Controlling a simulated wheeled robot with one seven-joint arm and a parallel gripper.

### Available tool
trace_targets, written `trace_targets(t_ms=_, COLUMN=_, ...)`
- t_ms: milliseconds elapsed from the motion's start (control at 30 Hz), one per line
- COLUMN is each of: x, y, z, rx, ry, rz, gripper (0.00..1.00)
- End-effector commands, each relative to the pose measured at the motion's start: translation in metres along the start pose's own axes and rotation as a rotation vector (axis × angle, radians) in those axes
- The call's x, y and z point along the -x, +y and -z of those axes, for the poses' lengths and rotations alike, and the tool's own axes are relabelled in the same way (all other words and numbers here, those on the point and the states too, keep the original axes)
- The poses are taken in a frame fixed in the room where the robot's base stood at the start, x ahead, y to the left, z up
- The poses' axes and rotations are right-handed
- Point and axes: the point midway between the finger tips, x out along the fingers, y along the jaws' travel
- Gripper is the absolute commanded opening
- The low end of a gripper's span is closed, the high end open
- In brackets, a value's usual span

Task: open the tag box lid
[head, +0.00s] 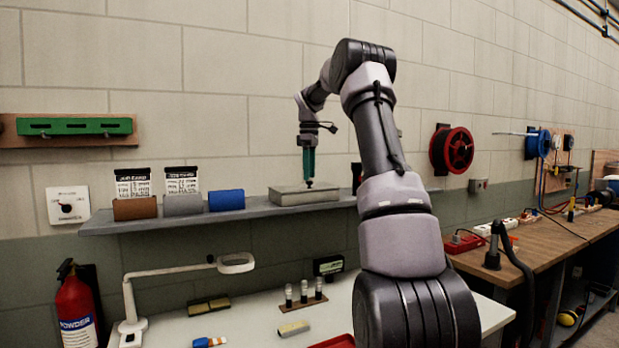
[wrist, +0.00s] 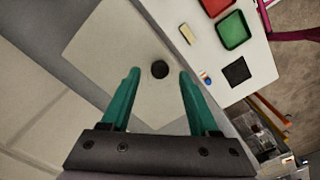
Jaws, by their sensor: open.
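The tag box (head: 304,195) is a low pale grey box on the wall shelf in the head view, and its lid looks closed. In the wrist view the pale lid (wrist: 103,60) fills the middle, with a round dark knob (wrist: 160,69) on it. My gripper (head: 309,184) points down over the box. In the wrist view its green fingers (wrist: 157,73) are spread apart, with the knob between and slightly beyond their tips. Nothing is held. I cannot tell whether the fingertips are level with the knob.
The grey shelf (head: 253,212) also carries a blue block (head: 226,200) and two card holders to the left of the box. A dark item (head: 356,178) stands close to its right. Below is a white table (head: 257,314) with a lamp (head: 236,263) and small parts.

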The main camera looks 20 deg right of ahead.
Motion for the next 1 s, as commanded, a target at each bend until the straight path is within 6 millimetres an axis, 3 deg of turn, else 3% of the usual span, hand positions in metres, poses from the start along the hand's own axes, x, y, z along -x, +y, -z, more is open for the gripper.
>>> trace_targets(t_ms=200, x=-0.017, y=0.0, z=0.0, rx=-0.001, ry=0.0, rz=0.0, gripper=0.61)
trace_targets(t_ms=467, x=-0.018, y=0.0, z=0.0, rx=0.0, ry=0.0, rz=-0.001, gripper=0.61)
trace_targets(t_ms=533, x=-0.018, y=0.0, z=0.0, rx=0.0, ry=0.0, rz=-0.001, gripper=0.42)
trace_targets(t_ms=633, x=-0.018, y=0.0, z=0.0, rx=0.0, ry=0.0, rz=-0.001, gripper=0.04)
trace_targets(t_ms=667, x=-0.018, y=0.0, z=0.0, rx=0.0, ry=0.0, rz=-0.001, gripper=0.0)
trace_targets(t_ms=1000, x=-0.018, y=0.0, z=0.0, rx=0.0, ry=0.0, rz=-0.001, gripper=0.0)
